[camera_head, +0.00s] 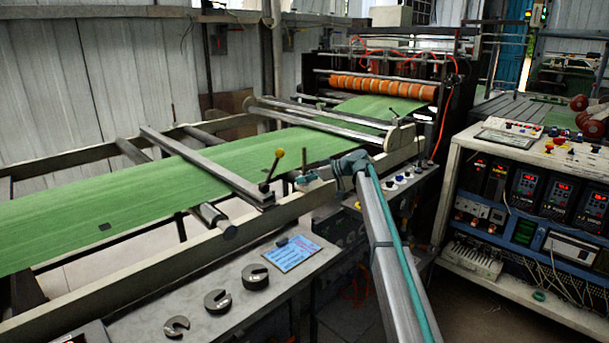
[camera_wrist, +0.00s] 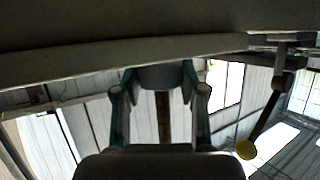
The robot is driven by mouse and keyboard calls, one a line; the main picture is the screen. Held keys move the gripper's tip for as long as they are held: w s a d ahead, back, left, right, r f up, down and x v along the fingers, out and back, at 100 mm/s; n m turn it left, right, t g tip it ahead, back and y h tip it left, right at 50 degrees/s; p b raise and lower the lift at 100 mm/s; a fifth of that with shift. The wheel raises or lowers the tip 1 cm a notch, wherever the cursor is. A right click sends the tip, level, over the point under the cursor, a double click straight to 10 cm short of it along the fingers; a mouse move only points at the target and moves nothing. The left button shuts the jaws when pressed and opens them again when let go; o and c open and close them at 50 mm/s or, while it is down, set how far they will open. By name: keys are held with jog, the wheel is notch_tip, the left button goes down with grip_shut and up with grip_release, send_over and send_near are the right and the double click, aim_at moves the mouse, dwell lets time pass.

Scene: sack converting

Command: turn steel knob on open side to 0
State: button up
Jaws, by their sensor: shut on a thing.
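My gripper (camera_wrist: 161,80) points at the side of the long machine frame. In the wrist view its two teal-jointed fingers stand on either side of a grey rounded piece, taken to be the steel knob (camera_wrist: 160,76), and are shut on it. The knob's dial and any numbers are not readable. In the head view my gripper (camera_head: 322,176) is at the near rail, small and partly hidden by my own arm. A lever with a yellow ball (camera_head: 280,152) stands just left of it; the ball also shows at lower right in the wrist view (camera_wrist: 246,150).
Green sacking (camera_head: 110,205) runs along the frame under crossbars (camera_head: 205,165). Slotted steel discs (camera_head: 217,301) and a blue card (camera_head: 290,253) lie on the front shelf. A panel of small knobs (camera_head: 403,179) is right of my gripper. A control cabinet (camera_head: 540,155) stands farther right.

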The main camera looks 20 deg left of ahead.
jog(key=shift+r+n+g+p, duration=0.2)
jog(key=shift+n+g+p, duration=0.15)
jog(key=shift+p, duration=0.55)
jog(key=shift+f+n+g+p, duration=0.2)
jog(key=shift+n+g+p, duration=0.2)
jog(key=shift+p, duration=0.35)
jog(key=shift+s+f+h, duration=0.1)
jog(key=shift+f+h, duration=0.05)
jog(key=shift+h, duration=0.15)
jog(key=o, duration=1.2)
jog(key=shift+c, duration=0.2)
jog(key=v, duration=1.2)
